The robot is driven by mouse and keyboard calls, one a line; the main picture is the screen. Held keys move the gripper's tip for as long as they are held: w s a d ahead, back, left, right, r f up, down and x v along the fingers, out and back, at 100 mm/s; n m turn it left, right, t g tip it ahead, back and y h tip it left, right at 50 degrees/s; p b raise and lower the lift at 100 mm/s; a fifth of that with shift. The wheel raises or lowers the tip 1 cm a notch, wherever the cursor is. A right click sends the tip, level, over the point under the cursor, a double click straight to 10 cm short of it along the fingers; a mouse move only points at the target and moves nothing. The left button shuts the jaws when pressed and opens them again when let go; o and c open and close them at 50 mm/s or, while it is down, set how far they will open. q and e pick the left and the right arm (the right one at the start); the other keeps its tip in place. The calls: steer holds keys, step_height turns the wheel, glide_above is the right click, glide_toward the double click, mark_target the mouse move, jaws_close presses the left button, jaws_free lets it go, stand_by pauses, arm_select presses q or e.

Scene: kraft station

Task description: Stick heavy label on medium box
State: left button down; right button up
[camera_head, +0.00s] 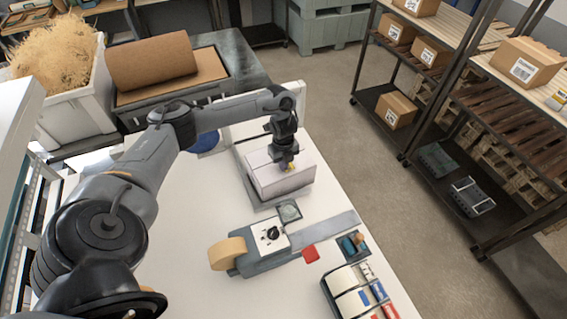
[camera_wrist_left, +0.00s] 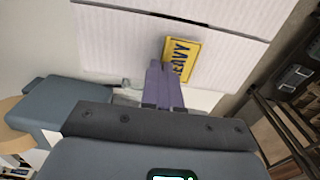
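A pale box (camera_head: 268,182) rests on a grey platform (camera_head: 250,192) on the white table. My left gripper (camera_head: 287,160) points down at the box top. A yellow label (camera_head: 291,166) is at its fingertips. In the left wrist view the label (camera_wrist_left: 183,62) reads "HEAVY", its first letter partly covered by the fingers (camera_wrist_left: 164,80). The fingers are close together at the label's edge, shut on it. The label lies over or against the box top (camera_wrist_left: 115,40), near the seam; I cannot tell whether it touches. My right gripper is not in view.
A tape dispenser (camera_head: 265,257) with a tan roll stands in front of the box. A holder with label rolls (camera_head: 350,300) is near the front right. A red block (camera_head: 310,253) lies beside the dispenser. Shelves with cardboard boxes (camera_head: 527,63) stand at the right.

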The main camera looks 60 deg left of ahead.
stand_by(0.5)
arm_select(q)
steer(key=shift+f, duration=0.4)
stand_by(0.5)
steer(key=c, duration=1.3)
jaws_free()
steer(key=shift+r, duration=0.1)
steer(key=shift+r+p, duration=2)
steer(key=shift+r, duration=0.2)
